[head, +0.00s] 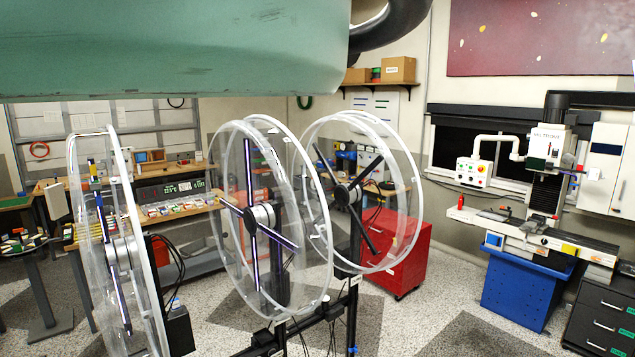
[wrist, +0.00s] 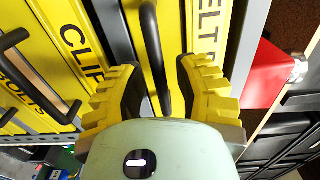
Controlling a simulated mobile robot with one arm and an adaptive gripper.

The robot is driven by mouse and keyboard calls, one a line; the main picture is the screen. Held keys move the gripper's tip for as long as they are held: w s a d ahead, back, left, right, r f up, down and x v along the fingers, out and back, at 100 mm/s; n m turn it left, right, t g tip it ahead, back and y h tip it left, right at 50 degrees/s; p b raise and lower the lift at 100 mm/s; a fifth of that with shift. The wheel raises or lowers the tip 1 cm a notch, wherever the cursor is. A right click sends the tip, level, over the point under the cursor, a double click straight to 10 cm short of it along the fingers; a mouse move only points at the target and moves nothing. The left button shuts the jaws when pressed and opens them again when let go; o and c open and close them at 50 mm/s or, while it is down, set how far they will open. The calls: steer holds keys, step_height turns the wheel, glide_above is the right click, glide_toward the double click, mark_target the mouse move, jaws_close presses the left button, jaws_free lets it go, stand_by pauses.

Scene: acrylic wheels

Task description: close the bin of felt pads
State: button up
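I cannot tell how far the bin is pulled out. The lower handle end is close to my pale green gripper body. The head view shows neither this bin nor my gripper clearly.
In the wrist view, a yellow bin labelled "CLIP…" (wrist: 70,25) is on the left, with a bolts bin (wrist: 25,75) beyond. A red box (wrist: 268,75) lies right. The head view shows clear wheels (head: 265,215), a red cabinet (head: 400,250) and a milling machine (head: 545,190).

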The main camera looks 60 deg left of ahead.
steer(key=shift+o, duration=0.6)
steer(key=shift+a, duration=0.2)
steer(key=a, duration=0.7)
steer(key=shift+s+a, duration=0.15)
stand_by(0.4)
steer(key=shift+s, duration=0.1)
stand_by(0.5)
